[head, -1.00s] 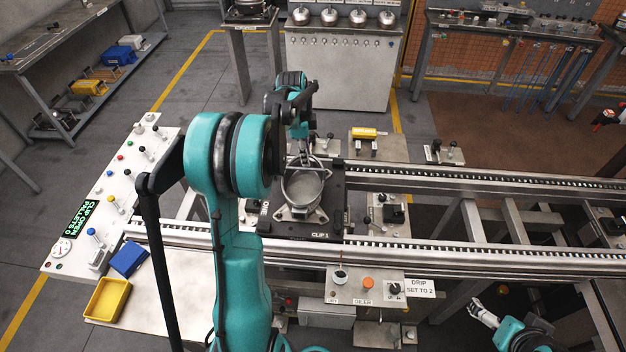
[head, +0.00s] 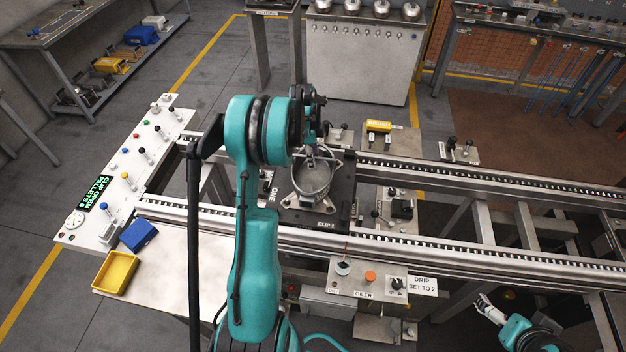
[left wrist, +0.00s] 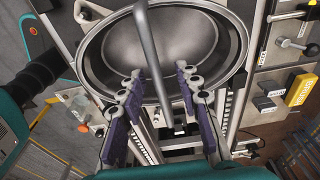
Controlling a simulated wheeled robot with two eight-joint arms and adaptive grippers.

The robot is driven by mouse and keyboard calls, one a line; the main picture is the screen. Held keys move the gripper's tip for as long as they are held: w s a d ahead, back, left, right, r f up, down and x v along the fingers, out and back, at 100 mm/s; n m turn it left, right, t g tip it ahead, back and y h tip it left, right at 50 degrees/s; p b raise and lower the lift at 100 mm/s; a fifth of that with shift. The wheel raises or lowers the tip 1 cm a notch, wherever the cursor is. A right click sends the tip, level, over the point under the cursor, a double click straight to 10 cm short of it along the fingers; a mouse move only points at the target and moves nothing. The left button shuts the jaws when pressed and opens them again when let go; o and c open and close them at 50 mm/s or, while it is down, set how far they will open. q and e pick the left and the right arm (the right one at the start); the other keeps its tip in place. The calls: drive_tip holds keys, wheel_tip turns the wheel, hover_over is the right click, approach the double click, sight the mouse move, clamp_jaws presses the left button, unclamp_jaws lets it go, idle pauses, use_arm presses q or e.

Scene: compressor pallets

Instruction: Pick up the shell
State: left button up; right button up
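The shell (head: 313,183) is a round grey metal bowl with a raised bail handle. It sits on the dark pallet (head: 338,212) marked CLIP 1, between the two conveyor rails. In the left wrist view the shell (left wrist: 205,50) fills the upper middle, with its handle crossing in front of it. My left gripper (head: 312,150) is at the far, upper side of the shell. In the left wrist view its fingers (left wrist: 160,78) are apart, with the handle bar between them; I see no contact. My right gripper (head: 487,306) is at the lower right, away from the shell; its fingers are too small to read.
A control panel (head: 118,190) with levers and a green display stands at left. A yellow bin (head: 116,273) and a blue bin (head: 138,235) lie near it. The oiler box (head: 365,283) is in front of the rails. A yellow block (head: 379,126) sits behind them.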

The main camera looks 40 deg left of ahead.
use_arm(q)
drive_tip(key=shift+f+b, duration=0.2)
drive_tip(key=shift+b, duration=0.15)
idle(0.4)
clamp_jaws()
drive_tip(key=shift+r, duration=0.1)
